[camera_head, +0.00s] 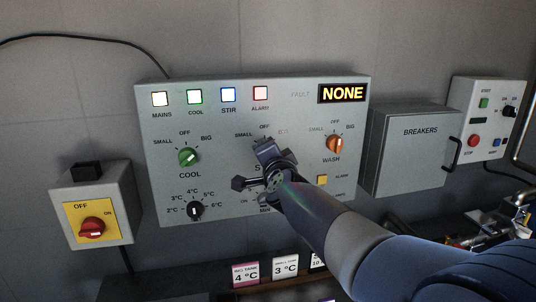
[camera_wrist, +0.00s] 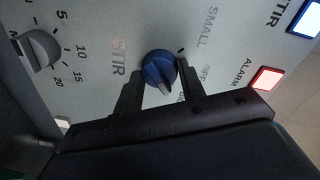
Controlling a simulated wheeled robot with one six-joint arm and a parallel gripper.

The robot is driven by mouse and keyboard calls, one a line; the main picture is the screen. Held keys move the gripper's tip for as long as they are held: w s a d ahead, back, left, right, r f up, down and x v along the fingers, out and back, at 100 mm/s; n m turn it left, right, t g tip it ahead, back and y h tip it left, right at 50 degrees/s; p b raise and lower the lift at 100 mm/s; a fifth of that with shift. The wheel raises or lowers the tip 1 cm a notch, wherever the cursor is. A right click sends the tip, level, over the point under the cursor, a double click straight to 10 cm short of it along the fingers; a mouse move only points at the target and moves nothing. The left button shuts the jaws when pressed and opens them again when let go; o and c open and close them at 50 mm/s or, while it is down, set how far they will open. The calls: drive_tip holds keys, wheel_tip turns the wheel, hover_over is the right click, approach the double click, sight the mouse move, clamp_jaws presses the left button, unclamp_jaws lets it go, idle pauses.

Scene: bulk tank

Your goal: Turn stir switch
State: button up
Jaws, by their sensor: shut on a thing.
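The stir switch is a blue round knob (camera_wrist: 158,66) on the grey control panel, above its STIR label. In the wrist view my gripper (camera_wrist: 160,78) has one finger on each side of the knob and is shut on it. The knob's pale pointer faces the bottom of the wrist view, away from the SMALL label. In the head view my gripper (camera_head: 268,163) covers the knob in the middle of the panel (camera_head: 222,125).
The green COOL knob (camera_head: 187,157) is left of my gripper, the orange WASH knob (camera_head: 335,144) right. A black temperature knob (camera_head: 195,210) is below left. The STIR lamp (camera_head: 228,94) glows blue. The fault display (camera_head: 342,93) reads NONE. The breakers box (camera_head: 415,155) stands to the right.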

drive_tip(key=o, duration=1)
drive_tip(key=shift+s, duration=0.1)
drive_tip(key=p+v, duration=0.1)
drive_tip(key=v, duration=0.9)
drive_tip(key=shift+s, duration=0.3)
drive_tip(key=shift+w, duration=0.1)
drive_tip(key=b+x, duration=0.1)
drive_tip(key=x, duration=0.9)
drive_tip(key=shift+w, duration=0.35)
